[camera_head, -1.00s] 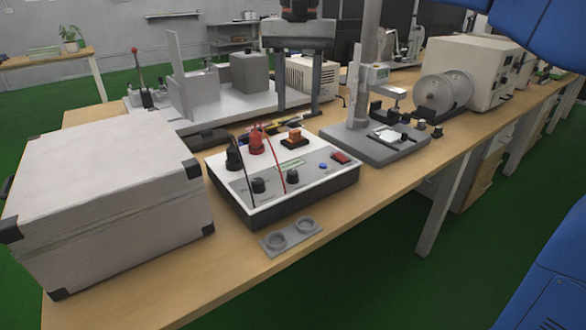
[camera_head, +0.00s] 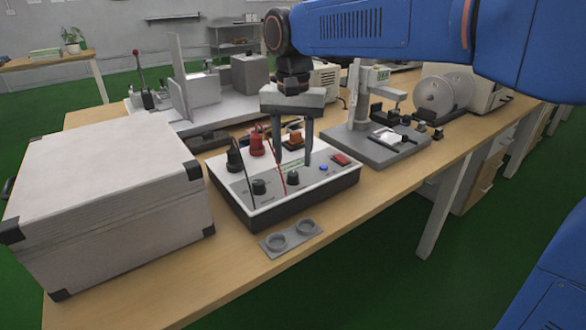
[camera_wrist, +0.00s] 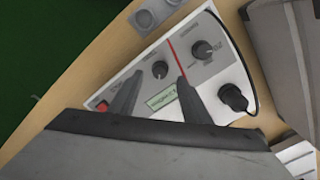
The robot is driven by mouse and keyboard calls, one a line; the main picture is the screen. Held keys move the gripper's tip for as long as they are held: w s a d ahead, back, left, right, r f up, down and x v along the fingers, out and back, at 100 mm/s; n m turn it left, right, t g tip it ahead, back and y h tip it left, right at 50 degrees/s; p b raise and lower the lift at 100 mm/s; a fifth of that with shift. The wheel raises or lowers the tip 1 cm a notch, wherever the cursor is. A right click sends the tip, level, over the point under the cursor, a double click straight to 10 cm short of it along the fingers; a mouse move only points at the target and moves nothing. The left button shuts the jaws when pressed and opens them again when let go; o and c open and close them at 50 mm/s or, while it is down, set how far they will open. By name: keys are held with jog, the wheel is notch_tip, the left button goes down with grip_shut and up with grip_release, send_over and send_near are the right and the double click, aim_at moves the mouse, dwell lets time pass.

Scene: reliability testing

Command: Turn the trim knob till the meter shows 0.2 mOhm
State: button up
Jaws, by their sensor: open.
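The meter (camera_head: 232,197) is a white and grey box with black sides on the table. Its right front black knob (camera_head: 292,178) also shows in the wrist view (camera_wrist: 160,69); its left front knob (camera_head: 259,187) also shows there (camera_wrist: 203,51). I cannot read which is the trim knob. The green display (camera_wrist: 162,97) lies between my fingers in the wrist view; its digits are too small to read. My gripper (camera_head: 292,163) is open and points down over the meter. In the wrist view its fingertips (camera_wrist: 158,82) are either side of the right front knob, contact unclear.
A black plug (camera_head: 234,157) and red plug (camera_head: 257,146) stand on the meter, with thin leads. A red switch (camera_head: 340,159) is at its right. A grey two-ring holder (camera_head: 291,240) lies in front, a large case (camera_head: 108,200) left, a stand (camera_head: 372,148) right.

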aim_at(293, 173)
jog(key=shift+f, duration=2.3)
jog(key=c, duration=1)
